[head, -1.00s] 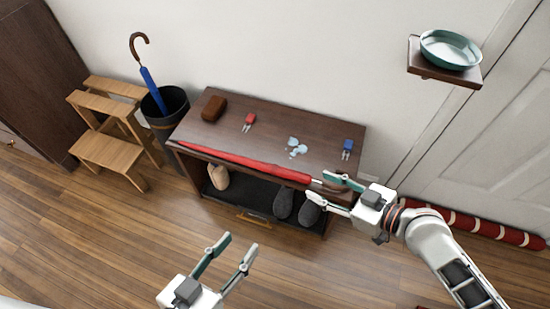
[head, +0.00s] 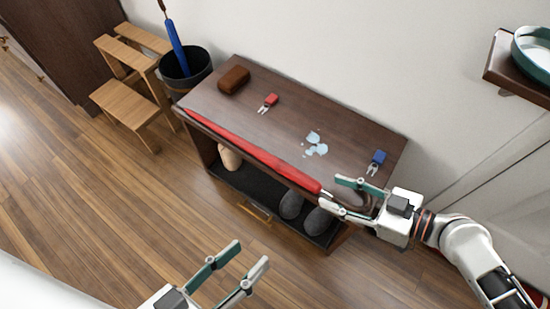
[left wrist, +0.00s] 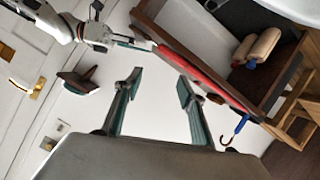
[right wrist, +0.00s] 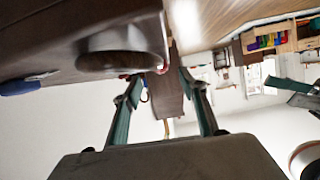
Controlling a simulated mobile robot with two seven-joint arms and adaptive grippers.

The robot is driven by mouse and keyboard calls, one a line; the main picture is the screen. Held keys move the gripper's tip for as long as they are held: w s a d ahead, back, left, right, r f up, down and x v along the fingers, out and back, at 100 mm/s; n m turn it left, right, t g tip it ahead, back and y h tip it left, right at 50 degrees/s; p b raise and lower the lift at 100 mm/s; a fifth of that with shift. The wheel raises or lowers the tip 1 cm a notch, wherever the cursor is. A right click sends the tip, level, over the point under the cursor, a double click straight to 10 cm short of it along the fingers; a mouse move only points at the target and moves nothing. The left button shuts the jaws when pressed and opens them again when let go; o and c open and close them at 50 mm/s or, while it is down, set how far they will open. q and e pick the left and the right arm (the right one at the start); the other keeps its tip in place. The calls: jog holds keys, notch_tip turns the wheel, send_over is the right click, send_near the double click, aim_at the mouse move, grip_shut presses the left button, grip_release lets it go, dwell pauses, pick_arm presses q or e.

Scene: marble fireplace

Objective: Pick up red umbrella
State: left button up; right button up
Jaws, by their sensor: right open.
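The closed red umbrella (head: 260,154) lies along the front edge of the dark wooden bench top (head: 280,125). Its handle end is at the right, and it also shows in the left wrist view (left wrist: 195,72). My right gripper (head: 333,192) is open at the handle end, its fingers to either side of the shaft in the head view. I cannot tell whether it touches. In the right wrist view a dark curved shape (right wrist: 125,42), apparently the handle, is above the open fingers. My left gripper (head: 249,255) is open and empty, in front of the bench and away from the umbrella.
A blue umbrella (head: 175,45) stands in a dark bin (head: 187,72) beside a wooden step stool (head: 125,100). On the bench are a brown case (head: 233,79), red keys (head: 269,100), pale pieces (head: 315,145) and blue keys (head: 377,160). Shoes (head: 291,203) stand below. A wall shelf holds a dish (head: 535,55).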

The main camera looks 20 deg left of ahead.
aim_at(321, 188)
jog(key=x, duration=0.4)
jog(key=shift+s+a+f+b, duration=0.1)
jog(key=shift+a+f+b, duration=0.1)
jog(key=shift+f+b, duration=0.2)
jog(key=shift+w+a+f, duration=0.1)
jog(key=shift+w+a, duration=0.15)
jog(key=shift+a, duration=0.25)
grip_shut()
